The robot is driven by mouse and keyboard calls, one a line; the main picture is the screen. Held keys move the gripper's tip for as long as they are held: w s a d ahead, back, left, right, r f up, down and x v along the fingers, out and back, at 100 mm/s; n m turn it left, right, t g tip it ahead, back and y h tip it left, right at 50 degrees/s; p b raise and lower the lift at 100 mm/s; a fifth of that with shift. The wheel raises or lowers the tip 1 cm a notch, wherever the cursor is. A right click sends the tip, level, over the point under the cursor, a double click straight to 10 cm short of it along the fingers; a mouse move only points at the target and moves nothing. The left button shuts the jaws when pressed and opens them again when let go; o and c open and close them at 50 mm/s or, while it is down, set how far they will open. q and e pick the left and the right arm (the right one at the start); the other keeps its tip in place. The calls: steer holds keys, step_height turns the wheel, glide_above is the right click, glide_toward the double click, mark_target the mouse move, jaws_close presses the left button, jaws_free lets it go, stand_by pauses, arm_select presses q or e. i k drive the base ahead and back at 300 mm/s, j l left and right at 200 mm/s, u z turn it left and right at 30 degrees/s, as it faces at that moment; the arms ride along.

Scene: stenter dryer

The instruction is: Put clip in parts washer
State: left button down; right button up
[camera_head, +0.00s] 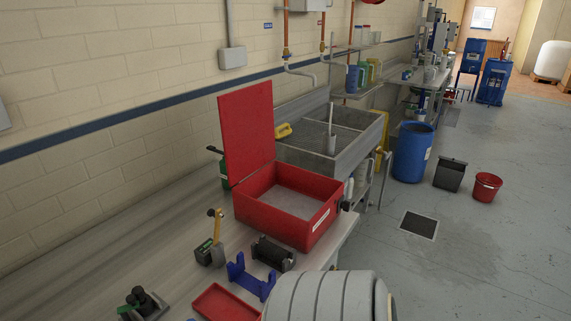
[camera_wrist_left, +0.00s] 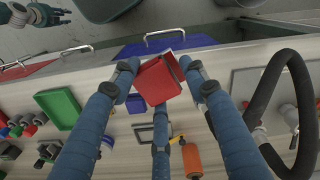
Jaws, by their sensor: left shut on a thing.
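The parts washer (camera_head: 287,216) is a red box on the bench with its red lid (camera_head: 246,130) standing open at the back left. I see no part inside it. In the left wrist view the blue fingers of my left gripper (camera_wrist_left: 160,82) are shut on a red, block-like thing (camera_wrist_left: 157,79), which I take to be the clip. They hold it over the bench near its front edge. My left gripper does not show in the head view. Blue and grey finger-like parts, probably my right gripper (camera_wrist_left: 36,14), are cut off at the top left of the wrist view.
A red tray (camera_head: 225,303), a blue bracket (camera_head: 249,277) and a black roller part (camera_head: 273,253) lie on the bench in front of the washer. A toggle clamp (camera_head: 214,240) stands to their left. A steel sink (camera_head: 335,137) is behind the washer.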

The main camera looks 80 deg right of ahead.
mark_target(296, 212)
steer(key=z, duration=1.7)
